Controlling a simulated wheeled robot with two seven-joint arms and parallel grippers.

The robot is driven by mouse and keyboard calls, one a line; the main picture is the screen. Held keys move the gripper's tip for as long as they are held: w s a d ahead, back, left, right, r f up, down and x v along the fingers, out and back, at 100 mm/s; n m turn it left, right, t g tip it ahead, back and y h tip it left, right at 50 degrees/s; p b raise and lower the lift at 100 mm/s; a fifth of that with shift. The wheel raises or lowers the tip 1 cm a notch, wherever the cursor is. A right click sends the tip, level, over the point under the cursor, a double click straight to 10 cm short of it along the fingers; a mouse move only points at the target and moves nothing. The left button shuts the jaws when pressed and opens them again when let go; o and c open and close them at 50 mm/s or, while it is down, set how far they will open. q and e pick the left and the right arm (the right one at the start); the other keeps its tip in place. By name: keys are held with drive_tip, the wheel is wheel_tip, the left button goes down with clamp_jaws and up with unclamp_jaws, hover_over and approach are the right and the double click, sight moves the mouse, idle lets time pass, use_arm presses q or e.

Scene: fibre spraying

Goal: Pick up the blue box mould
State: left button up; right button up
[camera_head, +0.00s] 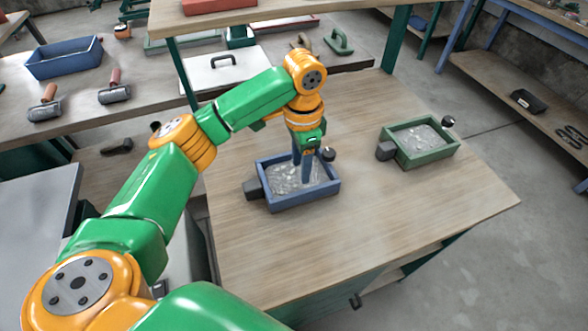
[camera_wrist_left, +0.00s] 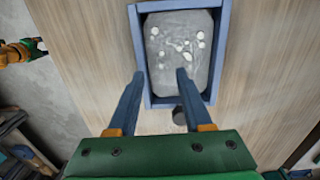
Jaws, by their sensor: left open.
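The blue box mould (camera_head: 322,194) stands upright on the wooden table, filled with a grey, wet-looking mix. It has a grey block on its left side and a dark round knob at its far right. In the left wrist view the mould (camera_wrist_left: 222,45) fills the upper middle. My left gripper (camera_head: 306,170) points down at the mould, open and empty. In the left wrist view its fingertips (camera_wrist_left: 160,75) are apart, one over the left wall and one over the grey fill. Their height above it is hard to tell. My right gripper is not seen.
A green box mould (camera_head: 437,157) with similar fill stands to the right on the same table. The table (camera_head: 400,215) is bare in front and between the moulds. A workbench behind holds a blue tray (camera_head: 64,60), two rollers (camera_head: 115,92) and a white board.

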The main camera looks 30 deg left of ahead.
sight(301, 191)
use_arm(q)
drive_tip(key=s+f, duration=0.1)
drive_tip(key=s+d+p, duration=0.1)
drive_tip(key=s+d+f+p, duration=0.1)
drive_tip(key=shift+s+f, duration=0.3)
drive_tip(key=shift+w+a+f, duration=0.1)
drive_tip(key=shift+f, duration=0.55)
drive_tip(key=shift+w+a+f, duration=0.1)
drive_tip(key=shift+f, duration=0.5)
drive_tip(key=shift+w+a+f, duration=0.15)
drive_tip(key=shift+w+f, duration=0.15)
drive_tip(key=shift+w, duration=0.05)
drive_tip(key=shift+s+r, duration=0.15)
drive_tip(key=shift+s, duration=0.05)
clamp_jaws()
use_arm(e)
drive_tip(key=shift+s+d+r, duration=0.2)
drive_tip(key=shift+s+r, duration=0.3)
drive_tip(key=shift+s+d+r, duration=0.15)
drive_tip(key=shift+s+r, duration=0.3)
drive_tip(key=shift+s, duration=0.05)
use_arm(q)
drive_tip(key=shift+w, duration=0.15)
